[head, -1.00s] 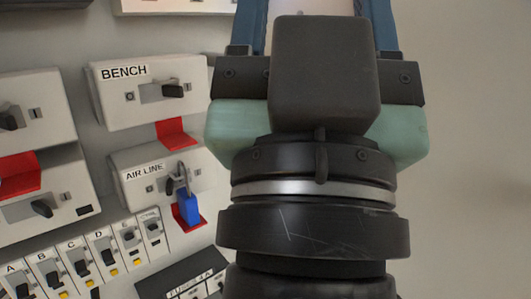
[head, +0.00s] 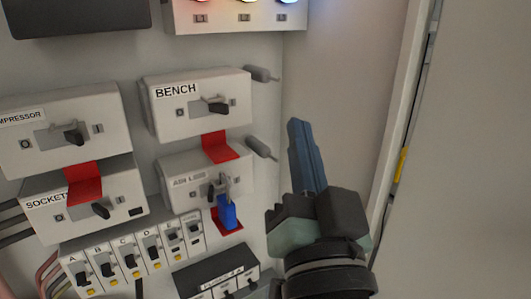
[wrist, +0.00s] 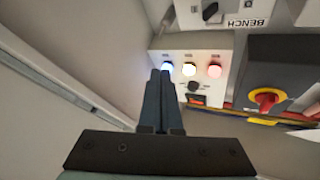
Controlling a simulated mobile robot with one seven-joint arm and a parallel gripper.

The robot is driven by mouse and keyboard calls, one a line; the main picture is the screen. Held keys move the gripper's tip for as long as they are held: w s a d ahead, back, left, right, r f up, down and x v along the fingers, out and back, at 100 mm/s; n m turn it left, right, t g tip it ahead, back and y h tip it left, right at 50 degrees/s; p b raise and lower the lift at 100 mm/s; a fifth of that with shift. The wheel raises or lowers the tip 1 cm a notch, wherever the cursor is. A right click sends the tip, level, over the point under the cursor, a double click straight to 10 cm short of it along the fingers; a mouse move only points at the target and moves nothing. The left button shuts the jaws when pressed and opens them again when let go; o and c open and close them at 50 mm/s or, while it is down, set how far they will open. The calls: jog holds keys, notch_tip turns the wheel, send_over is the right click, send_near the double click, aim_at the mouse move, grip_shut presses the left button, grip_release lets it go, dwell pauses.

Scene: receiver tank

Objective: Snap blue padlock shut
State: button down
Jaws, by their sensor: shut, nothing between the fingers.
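The blue padlock (head: 228,212) hangs at the front of the AIR LINE switch box (head: 182,194), in front of its red tab (head: 222,224). Its grey shackle (head: 226,184) rises from the body at the switch lever. I cannot tell whether the shackle is fully seated in the body. My gripper (head: 296,124) is to the right of the padlock, apart from it, with fingers together, empty and pointing up. The wrist view shows the same shut gripper (wrist: 160,76); the padlock does not show there.
The BENCH box (head: 197,102) sits above AIR LINE, with two grey cylindrical fittings (head: 262,74) to the right. Small breakers (head: 130,255) line the lower left. The cabinet side wall (head: 345,100) is close to my gripper. A red rotary knob (wrist: 267,98) shows in the wrist view.

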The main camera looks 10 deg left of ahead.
notch_tip(320, 180, down, 9)
jog(key=a+m+g+y+p, duration=0.3)
jog(key=m+g, duration=0.1)
jog(key=shift+s, duration=0.45)
jog(key=w+a+p, duration=0.2)
jog(key=w+a, duration=0.1)
jog(key=w+a+p, duration=0.3)
jog(key=a, duration=0.1)
jog(key=shift+w+f+p, duration=0.15)
jog(key=shift+p, duration=0.2)
